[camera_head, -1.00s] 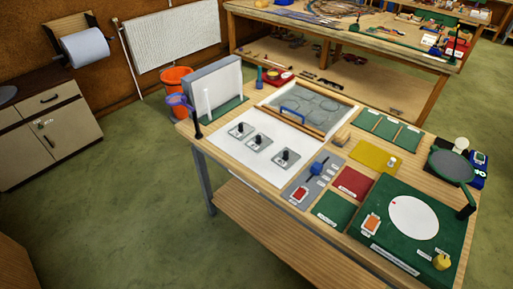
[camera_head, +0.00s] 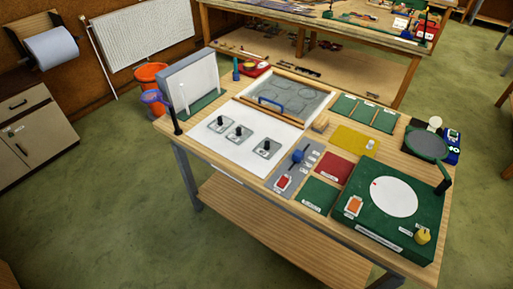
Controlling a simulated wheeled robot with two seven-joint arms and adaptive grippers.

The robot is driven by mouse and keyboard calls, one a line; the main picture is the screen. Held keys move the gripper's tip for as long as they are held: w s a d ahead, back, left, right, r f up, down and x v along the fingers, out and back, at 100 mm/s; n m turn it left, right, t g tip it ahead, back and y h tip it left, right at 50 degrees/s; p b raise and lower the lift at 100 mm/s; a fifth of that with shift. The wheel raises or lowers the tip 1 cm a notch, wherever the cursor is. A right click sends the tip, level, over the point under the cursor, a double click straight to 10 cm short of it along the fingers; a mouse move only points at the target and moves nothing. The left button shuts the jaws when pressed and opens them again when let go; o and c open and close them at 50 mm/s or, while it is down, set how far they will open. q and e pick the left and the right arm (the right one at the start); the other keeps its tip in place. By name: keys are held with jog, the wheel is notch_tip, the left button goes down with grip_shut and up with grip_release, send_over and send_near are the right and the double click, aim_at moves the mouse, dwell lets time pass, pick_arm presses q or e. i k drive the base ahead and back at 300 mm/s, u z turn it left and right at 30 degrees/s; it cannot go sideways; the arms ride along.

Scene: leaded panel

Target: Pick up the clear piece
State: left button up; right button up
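Three small greyish, see-through-looking squares with black knobs lie on a white sheet (camera_head: 228,153) on the workbench (camera_head: 172,129): a left one (camera_head: 220,125), a middle one (camera_head: 239,134) and a right one (camera_head: 267,148). Their labels are too small to read, so I cannot tell which is the clear piece. Behind them a grey panel (camera_head: 300,95) with round outlines lies within wooden strips, with a blue handle (camera_head: 271,102) at its front. Neither of my grippers is in view.
A dark green block with a white disc (camera_head: 393,197) fills the bench's right end. A grey strip (camera_head: 283,167) carries a blue-knobbed tool (camera_head: 297,156). An upright white panel (camera_head: 190,82) stands at the back left. Green floor (camera_head: 110,190) is open around the bench.

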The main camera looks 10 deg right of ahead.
aim_at(220, 124)
jog(key=u, duration=0.6)
jog(key=i, duration=0.75)
jog(key=u, duration=0.55)
